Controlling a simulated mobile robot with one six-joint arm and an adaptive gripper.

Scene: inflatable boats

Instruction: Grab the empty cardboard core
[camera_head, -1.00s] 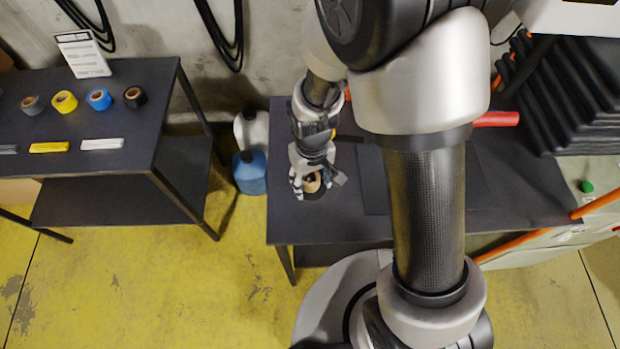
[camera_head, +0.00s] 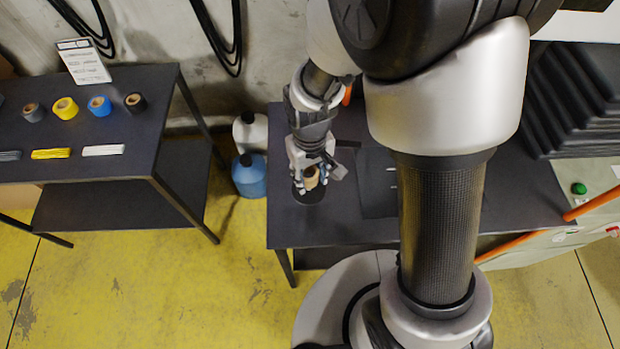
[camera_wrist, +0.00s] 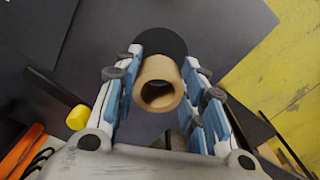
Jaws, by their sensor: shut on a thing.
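The cardboard core (camera_wrist: 158,84) is a short tan tube with a dark hollow, seen from its open end in the wrist view. It sits between the blue-padded fingers of my gripper (camera_wrist: 160,100), which are shut on it from both sides. In the head view the core (camera_head: 311,177) shows between the fingers of my gripper (camera_head: 311,183), over the front left part of the dark table (camera_head: 350,226). A black round disc (camera_wrist: 162,42) lies beyond the core. Whether the core touches the disc I cannot tell.
A left table (camera_head: 100,160) holds tape rolls in several colours and flat strips, with a sign (camera_head: 84,62) behind. A white jug (camera_head: 250,132) and a blue jug (camera_head: 249,176) stand between the tables. Black stacked material (camera_head: 580,100) is at right. The yellow floor (camera_head: 180,290) is clear at front left.

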